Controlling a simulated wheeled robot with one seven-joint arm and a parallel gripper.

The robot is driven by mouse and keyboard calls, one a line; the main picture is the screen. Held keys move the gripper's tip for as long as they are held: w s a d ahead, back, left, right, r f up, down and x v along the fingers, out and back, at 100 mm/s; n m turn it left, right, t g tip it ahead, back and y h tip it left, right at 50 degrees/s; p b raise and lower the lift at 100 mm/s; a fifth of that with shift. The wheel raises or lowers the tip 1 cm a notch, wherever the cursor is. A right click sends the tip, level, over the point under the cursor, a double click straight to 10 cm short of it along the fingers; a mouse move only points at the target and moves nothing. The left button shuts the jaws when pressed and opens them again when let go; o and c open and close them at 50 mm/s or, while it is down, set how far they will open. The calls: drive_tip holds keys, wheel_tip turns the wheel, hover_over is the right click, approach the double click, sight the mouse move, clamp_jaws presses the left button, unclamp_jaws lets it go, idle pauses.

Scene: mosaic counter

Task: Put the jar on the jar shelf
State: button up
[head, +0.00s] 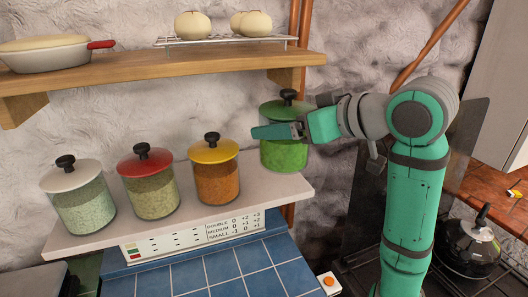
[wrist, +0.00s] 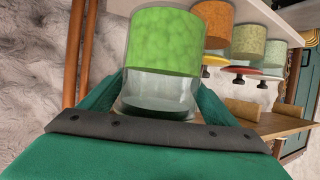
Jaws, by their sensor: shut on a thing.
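The green jar (head: 284,154) has a green lid with a black knob and bright green contents. It stands upright at the right end of the white jar shelf (head: 180,205), in line with the other jars. I cannot tell whether its base touches the shelf. My gripper (head: 284,131) reaches in from the right and is shut around the upper part of the jar. In the wrist view the jar (wrist: 163,42) appears upside down between the fingers of my gripper (wrist: 160,95), with its lid mostly hidden.
An orange jar (head: 217,181), a red-lidded jar (head: 150,193) and a white-lidded jar (head: 79,206) stand left of it. A wooden shelf (head: 150,73) overhangs above, with a pan (head: 45,54) and a rack of round items. A copper pipe (head: 299,30) runs behind.

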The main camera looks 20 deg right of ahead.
drive_tip(key=w+f, duration=0.2)
drive_tip(key=f, duration=0.1)
drive_tip(key=w+f, duration=0.2)
drive_tip(key=f, duration=0.1)
drive_tip(key=w+d+f, duration=0.1)
drive_tip(key=w+f, duration=0.1)
drive_tip(key=f, duration=0.1)
drive_tip(key=shift+w+f, duration=0.2)
drive_tip(key=shift+w, duration=0.05)
drive_tip(key=shift+w+a, duration=0.15)
drive_tip(key=shift+a, duration=0.25)
drive_tip(key=shift+w+f, duration=0.1)
drive_tip(key=shift+f, duration=0.1)
